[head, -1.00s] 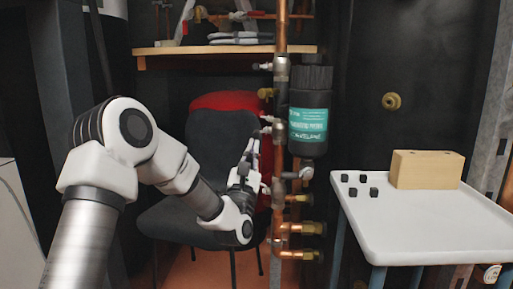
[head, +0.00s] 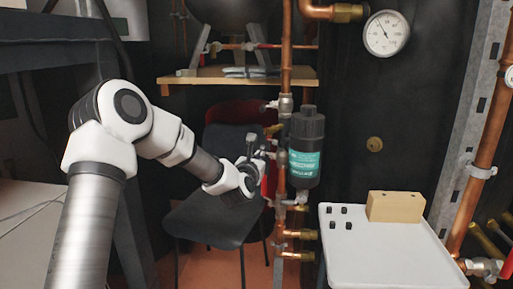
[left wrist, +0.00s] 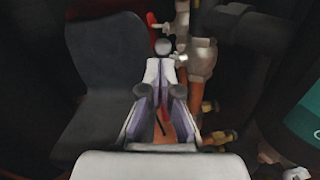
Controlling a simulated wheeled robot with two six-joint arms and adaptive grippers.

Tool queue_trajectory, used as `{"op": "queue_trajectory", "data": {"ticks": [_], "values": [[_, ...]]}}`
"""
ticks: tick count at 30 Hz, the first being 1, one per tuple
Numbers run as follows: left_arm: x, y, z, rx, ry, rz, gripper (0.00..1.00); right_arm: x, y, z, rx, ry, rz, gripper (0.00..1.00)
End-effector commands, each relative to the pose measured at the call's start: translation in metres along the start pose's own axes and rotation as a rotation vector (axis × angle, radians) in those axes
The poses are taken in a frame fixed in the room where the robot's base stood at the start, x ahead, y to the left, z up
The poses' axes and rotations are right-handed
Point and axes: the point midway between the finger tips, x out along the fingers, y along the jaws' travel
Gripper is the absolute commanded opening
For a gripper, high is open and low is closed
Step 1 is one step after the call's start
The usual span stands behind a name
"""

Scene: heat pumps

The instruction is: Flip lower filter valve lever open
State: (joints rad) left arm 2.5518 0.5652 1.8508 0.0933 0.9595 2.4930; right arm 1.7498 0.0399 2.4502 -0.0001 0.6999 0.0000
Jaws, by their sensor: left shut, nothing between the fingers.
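The black filter canister (head: 307,135) with a teal label hangs beside the copper pipe; its label edge also shows in the left wrist view (left wrist: 308,125). A valve (head: 281,157) sits on the pipe left of the canister's lower half. In the left wrist view a metal valve body (left wrist: 201,64) stands just right of my fingertips, with a small pale lever end (left wrist: 181,57) close to them. I cannot tell whether they touch. My left gripper (head: 262,143) is shut and empty, left of the pipe; its closed fingers also show in the left wrist view (left wrist: 163,50). My right gripper is out of view.
A dark chair (head: 225,210) stands behind my left arm. A white table (head: 385,255) with a wooden block (head: 395,206) and several small black cubes is at the right. Brass-ended pipe stubs (head: 300,234) stick out below the canister. A wooden shelf (head: 230,77) is behind.

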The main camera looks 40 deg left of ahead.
Motion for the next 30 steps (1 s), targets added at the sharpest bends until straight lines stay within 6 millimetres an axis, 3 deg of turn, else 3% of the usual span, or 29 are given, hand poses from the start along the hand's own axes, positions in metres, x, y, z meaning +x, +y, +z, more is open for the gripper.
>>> {"op": "queue_trajectory", "data": {"ticks": [1,3,12,30], "values": [[0.002,0.003,0.022,-0.006,0.032,-0.003,0.00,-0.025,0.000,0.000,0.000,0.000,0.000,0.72],[0.005,0.004,0.027,-0.014,0.097,-0.012,0.00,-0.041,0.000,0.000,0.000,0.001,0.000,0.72],[0.018,0.007,0.039,-0.054,0.368,-0.050,0.00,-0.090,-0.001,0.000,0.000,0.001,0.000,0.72],[0.035,0.011,0.044,-0.055,0.399,-0.054,0.00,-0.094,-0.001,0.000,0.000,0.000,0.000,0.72]]}}
